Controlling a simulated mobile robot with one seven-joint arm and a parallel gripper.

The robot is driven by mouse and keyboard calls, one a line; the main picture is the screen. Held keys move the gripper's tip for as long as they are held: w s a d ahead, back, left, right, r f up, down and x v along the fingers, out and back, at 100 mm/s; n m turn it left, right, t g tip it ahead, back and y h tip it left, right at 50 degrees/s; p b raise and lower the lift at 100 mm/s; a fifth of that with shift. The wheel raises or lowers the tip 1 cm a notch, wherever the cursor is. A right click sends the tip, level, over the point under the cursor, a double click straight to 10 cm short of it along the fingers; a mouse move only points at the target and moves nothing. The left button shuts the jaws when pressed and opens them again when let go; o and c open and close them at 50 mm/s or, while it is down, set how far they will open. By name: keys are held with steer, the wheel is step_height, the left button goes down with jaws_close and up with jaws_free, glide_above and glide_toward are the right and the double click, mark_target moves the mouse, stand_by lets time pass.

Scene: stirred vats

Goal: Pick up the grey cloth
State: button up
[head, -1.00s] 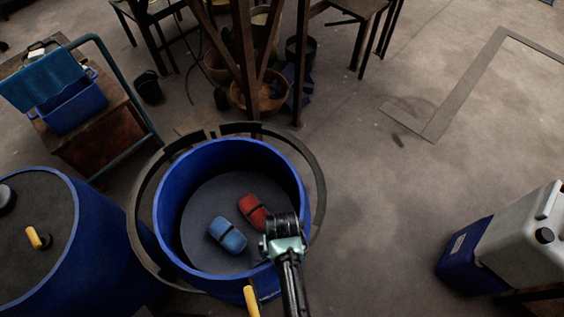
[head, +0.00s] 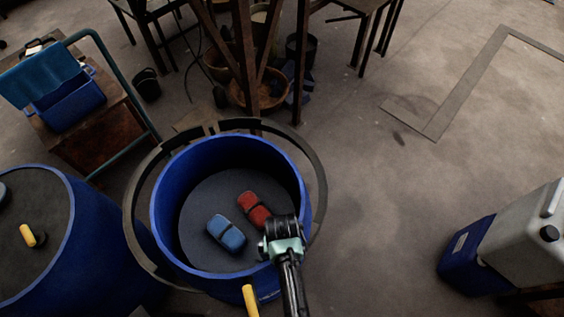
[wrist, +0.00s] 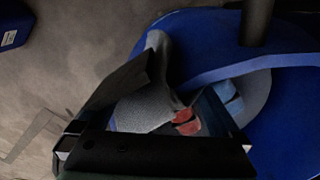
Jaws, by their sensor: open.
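A light grey, rough-textured patch, which looks like the grey cloth (wrist: 148,104), shows in the wrist view between my fingers. It seems to lie over the rim of a blue vat (wrist: 200,38); its lower part is hidden by my gripper. I cannot make out the cloth in the head view. My gripper (wrist: 178,80) is open, its two dark fingers on either side of the grey patch; I cannot tell whether they touch it.
A blue bundle (head: 226,232) and a red bundle (head: 253,208) lie inside the vat on its dark grey floor. A dark ring surrounds the vat. A lidded blue drum (head: 95,245) stands left. A grey-white canister (head: 520,240) stands right, with open floor between.

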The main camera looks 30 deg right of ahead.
steer(key=shift+s, duration=0.1)
steer(key=c, duration=0.6)
steer(key=shift+s+f, duration=0.2)
steer(key=c, duration=0.6)
step_height(320, 180, up, 12)
steer(key=p, duration=1.1)
jaws_close()
steer(key=shift+w+r+p, duration=0.2)
steer(key=shift+w+p, duration=0.05)
steer(key=shift+p, duration=0.25)
steer(key=shift+r, duration=0.15)
step_height(320, 180, up, 9)
steer(key=p, duration=0.8)
